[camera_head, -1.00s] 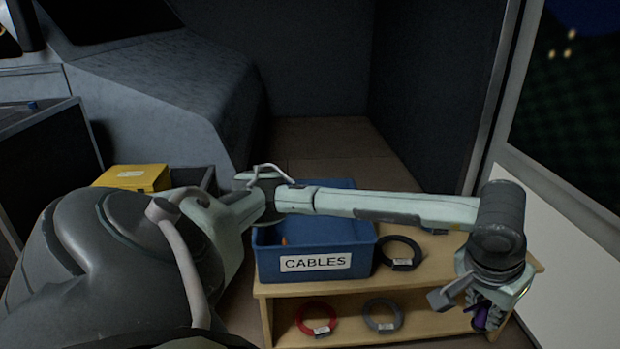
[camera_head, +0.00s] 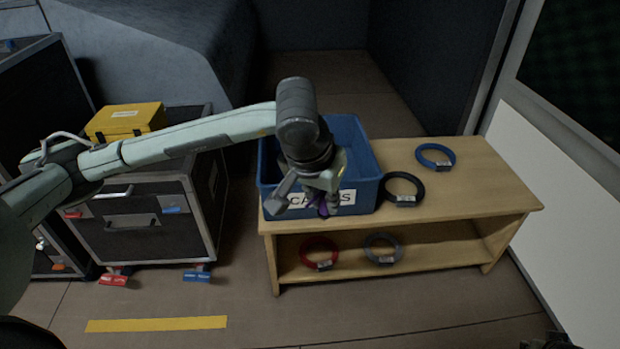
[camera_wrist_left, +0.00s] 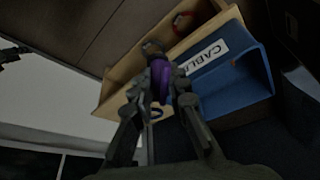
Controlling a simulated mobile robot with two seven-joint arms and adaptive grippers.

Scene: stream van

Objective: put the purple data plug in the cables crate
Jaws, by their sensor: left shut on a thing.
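The purple data plug (camera_head: 326,209) is held in my left gripper (camera_head: 318,206), seen from above in front of the crate's near wall. In the left wrist view the purple plug (camera_wrist_left: 160,78) sits between the two fingers (camera_wrist_left: 160,92), which are shut on it. The blue cables crate (camera_head: 364,150) stands on the left end of the wooden bench; my gripper and wrist hide much of its label and inside. The crate (camera_wrist_left: 238,88) is right of the plug in the wrist view. A dark part at the bottom right edge may be my right gripper (camera_head: 548,342); its jaws are unclear.
A black cable ring (camera_head: 404,188) and a blue ring (camera_head: 435,156) lie on the wooden bench (camera_head: 475,190). A red ring (camera_head: 319,253) and a grey ring (camera_head: 383,248) lie on its lower shelf. A black case (camera_head: 150,228) with a yellow box (camera_head: 126,121) stands left.

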